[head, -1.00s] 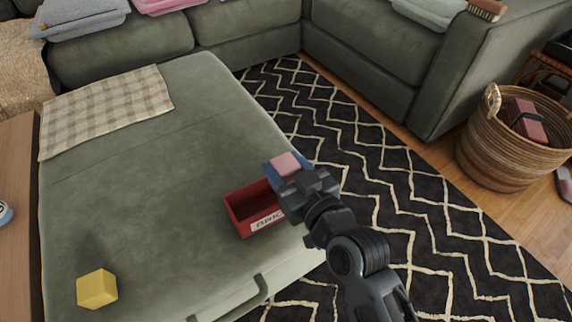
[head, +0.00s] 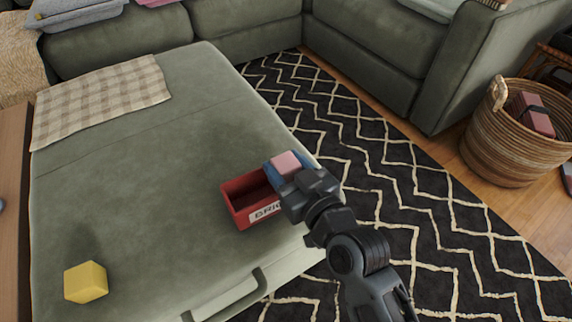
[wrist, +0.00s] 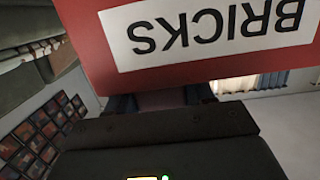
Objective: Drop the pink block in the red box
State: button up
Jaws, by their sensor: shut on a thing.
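The pink block (head: 285,162) is held between the blue fingers of my gripper (head: 288,166). In the wrist view a dull pink patch of the block (wrist: 160,99) shows between the dark fingers. The red box (head: 237,209) is open-topped and sits on the green ottoman near its front right edge. In the head view my gripper overlaps the box's right end; the height between block and box is hard to tell. In the wrist view the box's BRICKS label (wrist: 215,30) is upside down and very close. My wrist hides part of the box.
A yellow block (head: 86,282) sits at the ottoman's (head: 130,190) front left. A checked cloth (head: 100,97) lies at its back left. A wicker basket (head: 505,150) stands on the floor at right. The patterned rug (head: 400,190) is clear. The sofa (head: 370,50) runs behind.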

jog(key=o, duration=1.1)
jog(key=p+v, duration=0.1)
jog(key=v, duration=0.6)
jog(key=shift+s+d, duration=0.3)
